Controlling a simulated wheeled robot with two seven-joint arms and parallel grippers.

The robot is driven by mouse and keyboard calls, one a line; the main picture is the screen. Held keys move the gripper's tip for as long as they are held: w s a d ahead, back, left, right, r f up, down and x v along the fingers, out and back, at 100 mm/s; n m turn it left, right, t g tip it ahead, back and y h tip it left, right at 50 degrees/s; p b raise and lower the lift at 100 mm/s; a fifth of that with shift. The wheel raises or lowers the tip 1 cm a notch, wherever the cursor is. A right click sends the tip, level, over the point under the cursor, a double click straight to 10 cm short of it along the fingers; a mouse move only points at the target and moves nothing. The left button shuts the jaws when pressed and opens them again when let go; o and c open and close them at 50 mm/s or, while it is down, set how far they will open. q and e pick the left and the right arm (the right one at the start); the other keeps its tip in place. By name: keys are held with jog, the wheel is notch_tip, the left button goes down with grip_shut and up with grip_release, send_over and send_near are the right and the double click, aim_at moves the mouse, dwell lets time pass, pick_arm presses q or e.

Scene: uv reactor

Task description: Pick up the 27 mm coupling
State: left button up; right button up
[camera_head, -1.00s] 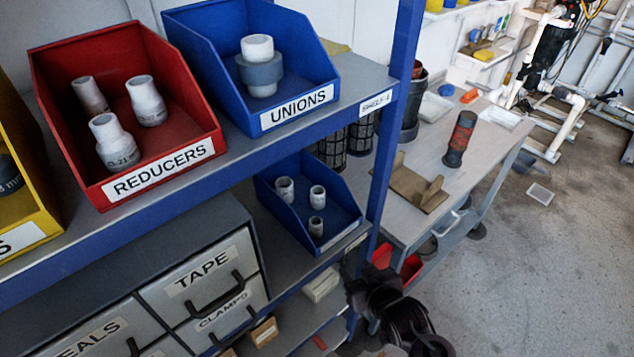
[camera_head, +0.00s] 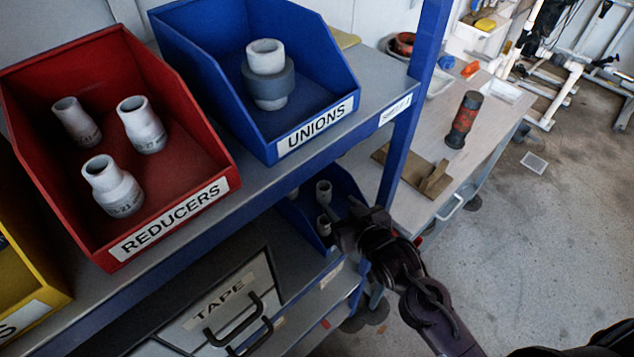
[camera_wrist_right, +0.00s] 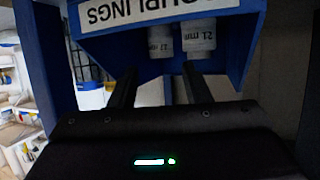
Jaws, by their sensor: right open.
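The blue couplings bin (camera_head: 352,188) sits on the shelf below the unions bin. Inside it are white couplings: one stands at the back (camera_head: 323,192), and another (camera_head: 325,226) stands nearer the front, close to my gripper. My right gripper (camera_head: 345,214) is at the bin's front right side, open and empty. In the right wrist view its two fingers (camera_wrist_right: 158,80) point towards the bin, whose label (camera_wrist_right: 128,8) appears upside down. Two couplings show there, one at the right (camera_wrist_right: 198,36) and one beside it (camera_wrist_right: 160,40); their size markings are hard to read. My left gripper is out of view.
The upper shelf edge (camera_head: 240,195) and blue post (camera_head: 408,135) frame the lower bin closely. The red reducers bin (camera_head: 205,140) and blue unions bin (camera_head: 335,85) stand above. A workbench (camera_head: 480,165) is to the right; open floor lies beyond.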

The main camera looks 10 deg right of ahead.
aim_at(327, 192)
jog(key=x, duration=0.2)
jog(key=shift+w+a+r+p, duration=0.1)
jog(key=shift+w+p, duration=0.2)
jog(key=shift+w, duration=0.05)
jog(key=shift+w+a+p, duration=0.15)
jog(key=shift+w+p, duration=0.15)
jog(key=shift+w, duration=0.1)
jog(key=p+x, duration=0.1)
jog(key=x, duration=0.3)
jog(key=shift+w+p, duration=0.15)
jog(key=shift+p, duration=0.2)
jog(key=shift+w+a+f, duration=0.1)
jog(key=shift+w+f, duration=0.05)
jog(key=shift+f, duration=0.05)
jog(key=shift+c, duration=0.2)
jog(key=c, duration=0.7)
jog(key=shift+r, duration=0.15)
